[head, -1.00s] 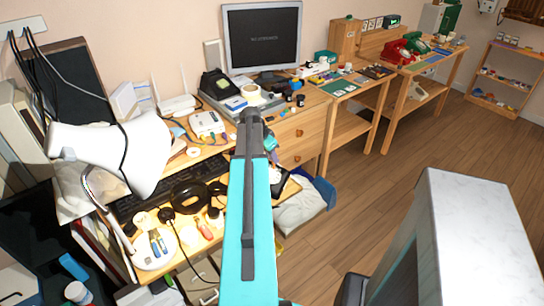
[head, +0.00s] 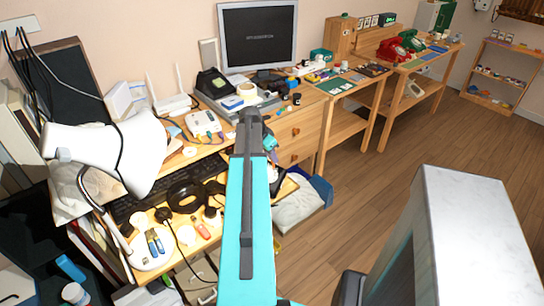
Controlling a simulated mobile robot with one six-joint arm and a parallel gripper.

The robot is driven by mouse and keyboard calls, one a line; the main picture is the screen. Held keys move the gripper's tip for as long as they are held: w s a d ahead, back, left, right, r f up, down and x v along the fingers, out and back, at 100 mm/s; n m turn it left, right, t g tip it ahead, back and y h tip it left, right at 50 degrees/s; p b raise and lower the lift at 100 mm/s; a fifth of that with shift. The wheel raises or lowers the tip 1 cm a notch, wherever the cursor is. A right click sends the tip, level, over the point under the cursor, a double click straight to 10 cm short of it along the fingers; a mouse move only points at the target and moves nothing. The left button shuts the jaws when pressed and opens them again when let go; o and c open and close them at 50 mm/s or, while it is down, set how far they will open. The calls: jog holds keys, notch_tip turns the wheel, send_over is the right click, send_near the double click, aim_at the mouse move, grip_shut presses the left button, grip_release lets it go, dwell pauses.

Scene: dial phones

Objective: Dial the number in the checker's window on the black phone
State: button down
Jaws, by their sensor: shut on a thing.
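A black phone (head: 212,82) stands at the back of the desk, left of the monitor. Its dial is too small to read. A small dark box with a green display (head: 389,19) stands on the far wooden unit; its digits cannot be read, and I cannot tell whether it is the checker. My teal arm (head: 250,225) crosses the middle of the view and covers part of the desk. My gripper (head: 279,182) shows only as a small dark end right of the arm, low by the desk's right edge. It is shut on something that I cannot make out.
A white lamp (head: 105,150) and a dark keyboard (head: 135,203) are at left. Red (head: 402,47) and green (head: 414,40) phones stand on the far table. The wooden floor (head: 370,190) is open at right.

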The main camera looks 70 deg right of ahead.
jog(key=shift+s+r, duration=0.3)
jog(key=shift+r, duration=0.35)
dwell(0.7)
notch_tip(320, 180, up, 6)
jog(key=s+p, duration=0.2)
jog(key=p, duration=0.1)
jog(key=shift+s+r+p, duration=0.15)
jog(key=shift+s+p, duration=0.15)
jog(key=shift+s, duration=0.1)
jog(key=shift+a, duration=0.1)
dwell(0.3)
